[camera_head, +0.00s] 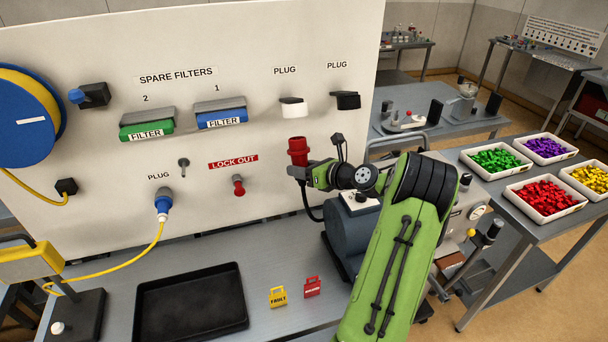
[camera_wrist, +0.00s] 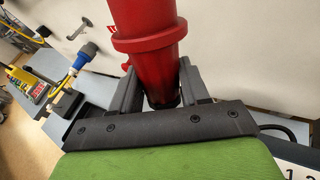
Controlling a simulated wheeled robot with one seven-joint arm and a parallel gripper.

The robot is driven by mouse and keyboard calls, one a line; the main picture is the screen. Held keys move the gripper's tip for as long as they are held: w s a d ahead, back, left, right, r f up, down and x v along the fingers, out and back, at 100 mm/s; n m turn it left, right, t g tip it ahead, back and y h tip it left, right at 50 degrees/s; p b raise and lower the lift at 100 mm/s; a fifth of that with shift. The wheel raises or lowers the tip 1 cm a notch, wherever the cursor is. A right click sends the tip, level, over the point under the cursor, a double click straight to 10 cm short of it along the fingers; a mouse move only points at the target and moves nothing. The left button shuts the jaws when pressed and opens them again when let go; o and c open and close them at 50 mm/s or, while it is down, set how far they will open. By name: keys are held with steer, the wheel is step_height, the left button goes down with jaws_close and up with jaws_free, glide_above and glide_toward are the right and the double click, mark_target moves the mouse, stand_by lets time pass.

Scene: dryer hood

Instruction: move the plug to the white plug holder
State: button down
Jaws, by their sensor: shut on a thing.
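A red plug (camera_head: 297,148) is held upright in my gripper (camera_head: 302,171), in front of the white panel. In the wrist view the red plug (camera_wrist: 147,30) stands between the two dark fingers of my gripper (camera_wrist: 160,85), which press on its lower part. A black cable (camera_head: 307,205) hangs below the plug. The white plug holder (camera_head: 294,107) sticks out from the panel under a "PLUG" label, above the held plug and apart from it. It appears empty.
A black plug holder (camera_head: 347,100) sits right of the white one. A blue plug (camera_head: 163,205) with a yellow cable is at the panel's lower left. A red lock-out knob (camera_head: 238,185) is left of my gripper. A blue-grey motor (camera_head: 352,235) stands below my arm. A black tray (camera_head: 190,303) lies on the bench.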

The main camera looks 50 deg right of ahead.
mark_target(300, 138)
steer(key=shift+w+d+r, duration=0.25)
steer(key=shift+d+r, duration=0.05)
steer(key=shift+r, duration=0.4)
steer(key=shift+w+r+p, duration=0.1)
steer(key=shift+r+p, duration=0.45)
steer(key=shift+p, duration=0.05)
steer(key=shift+w+d+r+p, duration=0.1)
steer(key=shift+w+r+p, duration=0.05)
steer(key=shift+r+p, duration=0.3)
steer(key=shift+w+d+r+p, duration=0.1)
steer(key=shift+r+p, duration=0.35)
steer(key=shift+f, duration=0.1)
steer(key=shift+w+d+r, duration=0.1)
steer(key=shift+w+r, duration=0.2)
steer(key=shift+r, duration=0.6)
steer(key=shift+w+d+r, duration=0.1)
steer(key=shift+w+r, duration=0.05)
steer(key=shift+r, duration=0.55)
steer(key=shift+w+d+r, duration=0.1)
steer(key=shift+w+r, duration=0.1)
steer(key=shift+r, duration=0.3)
